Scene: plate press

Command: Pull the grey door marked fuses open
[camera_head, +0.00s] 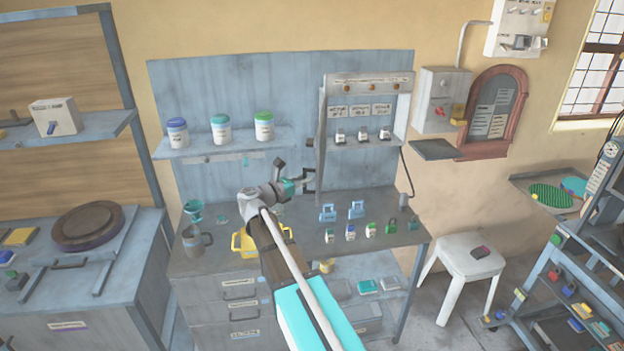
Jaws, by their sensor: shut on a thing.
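The grey door (321,140) shows nearly edge-on at the left side of a grey wall cabinet (368,80). It stands out from the cabinet front, so the inside with several small units and labels shows. I cannot read a fuses mark on it.
A shelf (205,146) with jars is at the left. A white stool (468,257) stands at the right.

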